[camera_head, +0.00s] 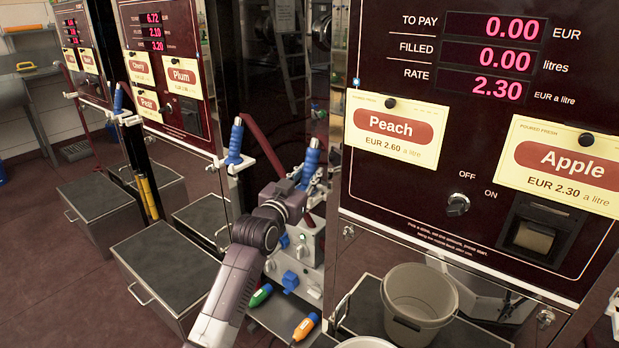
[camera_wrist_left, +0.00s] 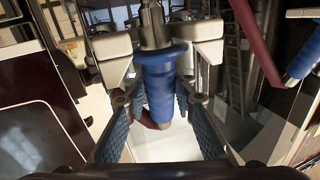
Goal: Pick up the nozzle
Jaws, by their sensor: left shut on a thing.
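The nozzle (camera_head: 309,160) has a blue grip and stands upright at the left side of the near pump. In the wrist view the nozzle (camera_wrist_left: 158,75) sits between two pale holder blocks (camera_wrist_left: 205,30), its blue collar level with them. My left gripper (camera_head: 300,188) reaches it from below. In the wrist view the blue-padded fingers of the left gripper (camera_wrist_left: 158,108) are on either side of the blue grip, shut on it. The gripper hides the nozzle's lower part in the head view. My right gripper is not in view.
A second blue nozzle (camera_head: 235,142) with a dark red hose hangs to the left. The near pump (camera_head: 440,200) has Peach and Apple labels and a rate of 2.30. A grey bucket (camera_head: 420,303) stands below it. Green (camera_head: 260,295) and orange (camera_head: 305,327) objects lie near my arm.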

